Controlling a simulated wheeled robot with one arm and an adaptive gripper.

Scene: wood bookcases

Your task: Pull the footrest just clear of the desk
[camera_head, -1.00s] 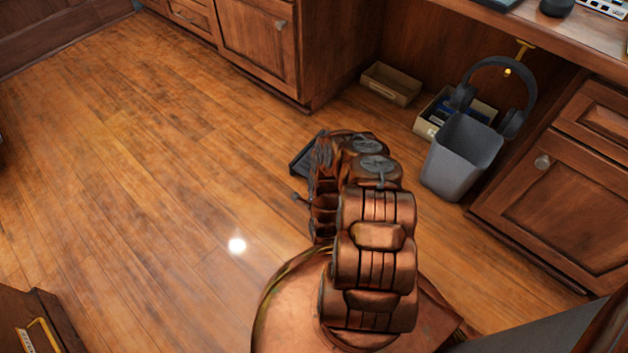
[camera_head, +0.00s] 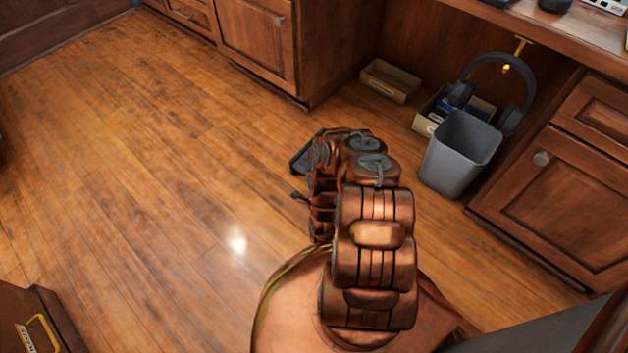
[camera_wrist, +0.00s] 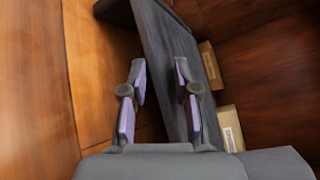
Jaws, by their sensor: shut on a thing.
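The footrest (camera_wrist: 160,40) is a dark grey flat panel that looks steeply tilted in the wrist view. My gripper (camera_wrist: 160,68) is shut on it, with one finger on each side of its edge. In the head view only a dark corner of the footrest (camera_head: 302,160) shows past my copper-coloured arm; the arm hides the rest and my fingers. The wooden desk (camera_head: 575,45) is at the upper right, with an open knee space below it. The visible corner lies out on the floor, left of that space.
A grey bin (camera_head: 455,160) stands at the desk's right pedestal. Headphones (camera_head: 500,62) hang from a hook above it. An open tan box (camera_head: 390,82) and a box with blue contents (camera_head: 432,115) sit under the desk. The floor (camera_head: 150,170) at left is clear.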

